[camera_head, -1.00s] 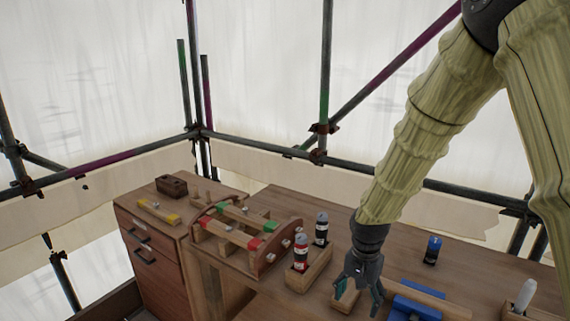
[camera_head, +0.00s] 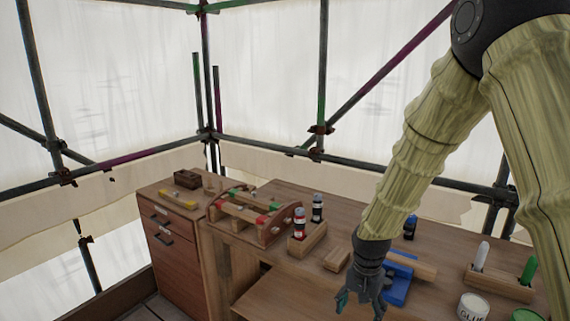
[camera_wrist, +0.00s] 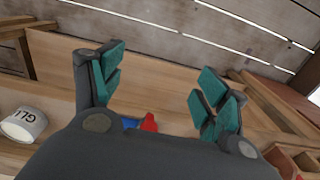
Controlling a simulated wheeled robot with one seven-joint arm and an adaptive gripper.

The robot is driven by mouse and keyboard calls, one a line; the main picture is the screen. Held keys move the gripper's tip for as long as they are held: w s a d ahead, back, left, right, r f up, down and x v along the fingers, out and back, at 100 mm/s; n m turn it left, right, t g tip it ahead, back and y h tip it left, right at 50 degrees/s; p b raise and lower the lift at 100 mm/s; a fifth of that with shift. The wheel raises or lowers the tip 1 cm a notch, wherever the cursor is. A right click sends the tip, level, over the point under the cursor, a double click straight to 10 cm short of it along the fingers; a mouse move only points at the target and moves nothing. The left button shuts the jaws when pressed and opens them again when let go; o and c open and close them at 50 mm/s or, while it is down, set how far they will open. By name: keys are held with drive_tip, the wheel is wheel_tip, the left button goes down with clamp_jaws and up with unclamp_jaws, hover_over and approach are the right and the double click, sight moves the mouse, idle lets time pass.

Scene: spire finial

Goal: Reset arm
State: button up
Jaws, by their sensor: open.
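My gripper (camera_head: 362,299) hangs at the end of my sleeved arm, in front of the workbench (camera_head: 345,212) edge in the head view. In the wrist view my gripper (camera_wrist: 158,88) has its teal-padded fingers spread wide, with nothing between them. Below and beyond the fingers the wrist view shows wood surfaces and a planked floor (camera_wrist: 190,22). The blue clamp (camera_head: 398,284) with a wooden block lies on the bench just right of my gripper, partly hidden by it.
A wooden holder (camera_head: 307,238) with two bottles and a tool rack (camera_head: 272,228) stand left on the bench. A glue pot (camera_head: 473,307) and a marker holder (camera_head: 500,283) stand right. A drawer cabinet (camera_head: 178,250) is at far left. Scaffold poles (camera_head: 207,110) stand behind.

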drive_tip(key=s+d+f+n, duration=0.1)
drive_tip(key=s+f+n, duration=0.1)
drive_tip(key=s+f, duration=0.65)
drive_tip(key=s+f+n, duration=0.1)
drive_tip(key=s+f, duration=0.4)
drive_tip(key=f, duration=0.7)
drive_tip(key=s+d+f+n, duration=0.1)
drive_tip(key=s+f, duration=0.4)
drive_tip(key=s, duration=0.5)
drive_tip(key=s+d+f+n, duration=0.1)
drive_tip(key=s+f, duration=0.3)
drive_tip(key=s, duration=0.6)
drive_tip(key=shift+s+d+f+n, duration=0.2)
drive_tip(key=shift+s+f+n, duration=0.2)
drive_tip(key=shift+n, duration=0.3)
